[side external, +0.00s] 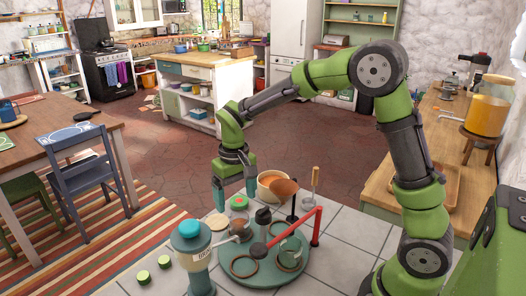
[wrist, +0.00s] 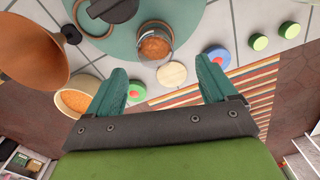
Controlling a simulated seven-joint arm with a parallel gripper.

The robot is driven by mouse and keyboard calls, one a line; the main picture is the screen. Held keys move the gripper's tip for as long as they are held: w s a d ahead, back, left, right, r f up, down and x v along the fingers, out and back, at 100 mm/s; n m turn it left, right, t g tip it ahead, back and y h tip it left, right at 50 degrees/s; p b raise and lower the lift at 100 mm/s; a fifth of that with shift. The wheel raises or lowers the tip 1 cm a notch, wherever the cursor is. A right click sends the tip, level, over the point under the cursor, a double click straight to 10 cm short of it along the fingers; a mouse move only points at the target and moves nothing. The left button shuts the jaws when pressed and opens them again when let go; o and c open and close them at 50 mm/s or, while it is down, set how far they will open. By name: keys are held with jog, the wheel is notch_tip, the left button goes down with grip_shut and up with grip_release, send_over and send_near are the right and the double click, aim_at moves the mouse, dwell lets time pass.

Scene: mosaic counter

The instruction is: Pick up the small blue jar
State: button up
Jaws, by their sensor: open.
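In the wrist view a small round blue object with a red centre (wrist: 219,57), seen from above, lies beside the tip of my right-hand finger; it looks like the small blue jar. I cannot make it out in the side view, where a big teal canister may hide it. A similar green-blue round thing with a red centre (wrist: 137,90) is partly hidden by the left-hand finger; it seems to be the green-topped jar (side external: 239,202) in the side view. My gripper (side external: 235,188) is open, pointing down above the counter objects, with nothing between its fingers (wrist: 160,70).
A teal canister with a blue lid (side external: 190,232) stands at the front. A round teal tray (side external: 240,266) holds several items, with a red-handled tool (side external: 295,232) above it. A pale wooden disc (wrist: 172,75) and two green jars (wrist: 259,42) lie nearby. A soup pot (wrist: 77,102) is left.

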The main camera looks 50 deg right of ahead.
aim_at(240, 225)
notch_tip(240, 225, down, 4)
jog(key=shift+f, duration=0.15)
jog(key=f, duration=0.5)
jog(key=shift+d+f, duration=0.1)
jog(key=shift+d, duration=0.2)
jog(key=c, duration=1.1)
